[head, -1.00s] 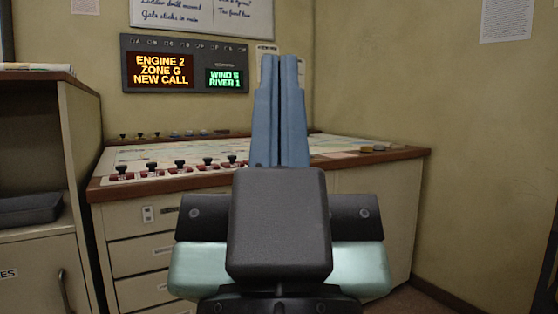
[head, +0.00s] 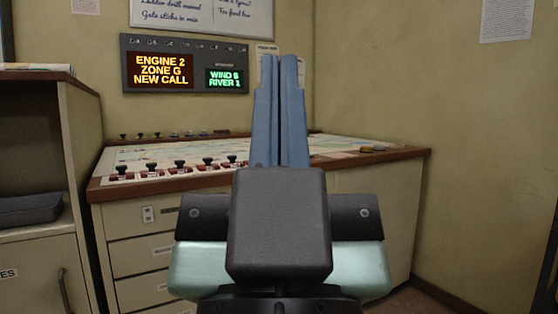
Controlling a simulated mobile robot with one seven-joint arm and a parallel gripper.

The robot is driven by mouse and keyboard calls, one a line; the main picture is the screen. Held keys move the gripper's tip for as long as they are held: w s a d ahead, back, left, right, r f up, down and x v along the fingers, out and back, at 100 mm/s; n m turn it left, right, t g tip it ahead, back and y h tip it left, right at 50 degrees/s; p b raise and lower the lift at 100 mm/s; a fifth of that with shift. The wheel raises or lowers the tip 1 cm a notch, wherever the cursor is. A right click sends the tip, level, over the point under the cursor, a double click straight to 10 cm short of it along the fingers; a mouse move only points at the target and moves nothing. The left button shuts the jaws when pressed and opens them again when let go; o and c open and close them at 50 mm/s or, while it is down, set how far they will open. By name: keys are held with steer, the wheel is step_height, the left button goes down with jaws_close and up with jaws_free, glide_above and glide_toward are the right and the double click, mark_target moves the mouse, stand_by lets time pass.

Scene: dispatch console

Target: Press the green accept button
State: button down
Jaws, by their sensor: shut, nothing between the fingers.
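My gripper (head: 279,62) is in the middle of the head view, pointing up and forward, with its two blue fingers shut and nothing between them. It hides part of the console desk (head: 340,150) behind it. I cannot make out a green button in this view. The display panel (head: 185,63) on the wall reads "ENGINE 2 ZONE G NEW CALL" in orange and "WIND 6 RIVER 1" in green. My gripper is apart from the panel and the desk.
A cabinet (head: 85,125) stands at the left. Brown pieces (head: 373,149) lie at the desk's right. Floor at the lower right is clear.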

steer(key=shift+r, duration=0.1)
step_height(320, 180, up, 46)
steer(key=p, duration=4.6)
